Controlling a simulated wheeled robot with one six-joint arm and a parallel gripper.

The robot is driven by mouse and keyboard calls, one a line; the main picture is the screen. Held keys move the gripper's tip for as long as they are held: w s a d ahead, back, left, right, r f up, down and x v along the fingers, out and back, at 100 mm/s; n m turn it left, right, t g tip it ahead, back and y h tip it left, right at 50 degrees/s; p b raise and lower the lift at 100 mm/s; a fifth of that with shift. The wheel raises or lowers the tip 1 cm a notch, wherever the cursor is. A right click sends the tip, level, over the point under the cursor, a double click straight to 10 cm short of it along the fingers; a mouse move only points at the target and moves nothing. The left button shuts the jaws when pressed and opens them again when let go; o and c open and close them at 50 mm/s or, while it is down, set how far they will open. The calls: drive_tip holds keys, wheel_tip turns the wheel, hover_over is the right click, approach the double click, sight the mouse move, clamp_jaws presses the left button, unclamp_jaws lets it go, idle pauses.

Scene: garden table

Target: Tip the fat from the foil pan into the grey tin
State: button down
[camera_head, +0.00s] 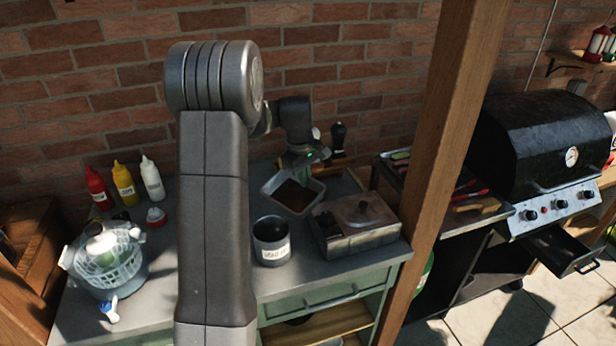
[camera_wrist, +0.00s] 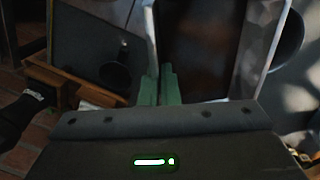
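The foil pan (camera_head: 268,186) is a silvery rectangular tray with dark brown contents, behind the grey tin in the head view. It fills the upper right of the wrist view (camera_wrist: 259,45). My gripper (camera_head: 306,160) is at the pan's back edge. In the wrist view its green fingers (camera_wrist: 158,86) are close together on the pan's rim. The pan looks slightly tilted; I cannot tell how far it is above the counter. The grey tin (camera_head: 271,246) stands upright on the counter with a pale label and a dark inside. A dark round shape at the wrist view's right edge may be its opening.
A lidded metal box (camera_head: 356,228) stands right of the tin, near a wooden post (camera_head: 446,140). Red (camera_head: 98,190), yellow (camera_head: 124,184) and white (camera_head: 152,180) bottles and a salad spinner (camera_head: 106,262) are on the left. A brick wall is behind. A black grill (camera_head: 540,145) is far right.

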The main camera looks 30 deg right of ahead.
drive_tip(key=a+h, duration=0.2)
drive_tip(key=s+a+r+t+h, duration=0.1)
drive_tip(key=shift+r+h, duration=0.15)
drive_tip(key=shift+h, duration=0.35)
drive_tip(key=shift+s+a+r+t+h, duration=0.15)
drive_tip(key=shift+a+h, duration=0.3)
drive_tip(key=shift+h, duration=0.05)
drive_tip(key=shift+s+a+r+t+h, duration=0.1)
drive_tip(key=shift+a+t+h, duration=0.05)
drive_tip(key=shift+a+h, duration=0.35)
drive_tip(key=shift+a+f+b, duration=0.15)
drive_tip(key=shift+a+b, duration=0.05)
drive_tip(key=shift+b, duration=1)
drive_tip(key=a+h+b, duration=0.1)
drive_tip(key=b, duration=0.3)
drive_tip(key=a+t+h+b, duration=0.1)
drive_tip(key=b, duration=0.2)
drive_tip(key=s+a+r+h+b, duration=0.1)
drive_tip(key=b, duration=0.3)
drive_tip(key=shift+a+r+h+b, duration=0.1)
drive_tip(key=shift+a+h+b, duration=0.05)
drive_tip(key=shift+h+b, duration=0.2)
drive_tip(key=b, duration=0.2)
drive_tip(key=a+h+b, duration=0.1)
drive_tip(key=b, duration=0.1)
drive_tip(key=t+b, duration=0.1)
drive_tip(key=b, duration=0.1)
drive_tip(key=shift+s+a+r+h+b, duration=0.25)
drive_tip(key=shift+h+b, duration=0.05)
drive_tip(key=shift+h, duration=0.05)
